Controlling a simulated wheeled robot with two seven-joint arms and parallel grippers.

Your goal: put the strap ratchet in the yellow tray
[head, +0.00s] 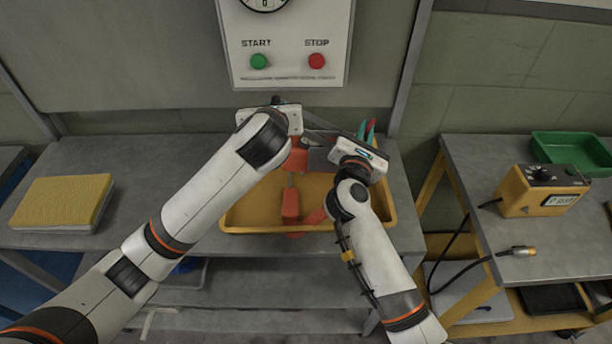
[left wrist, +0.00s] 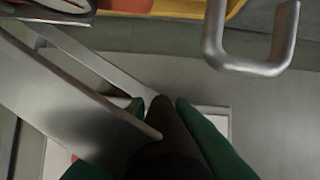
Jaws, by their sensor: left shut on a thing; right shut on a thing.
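The yellow tray (head: 240,213) sits on the middle bench, partly hidden by my arms. Orange pieces, seemingly the strap ratchet (head: 291,204), show between my arms, over or in the tray; I cannot tell whether they rest on its floor. My left gripper (head: 284,110) is at the tray's back edge with its fingertips hidden. In the left wrist view its green fingers (left wrist: 165,112) are closed on a dark thing. My right gripper (head: 322,153) reaches over the tray from the right, close to orange and grey parts; its grip is mostly hidden.
A yellow pad (head: 65,200) lies at the bench's left. Teal and red tips (head: 368,130) show at the tray's back right. A control panel (head: 290,45) is on the wall behind. A yellow device (head: 541,190) and green tray (head: 570,150) stand on the right bench, beyond a gap.

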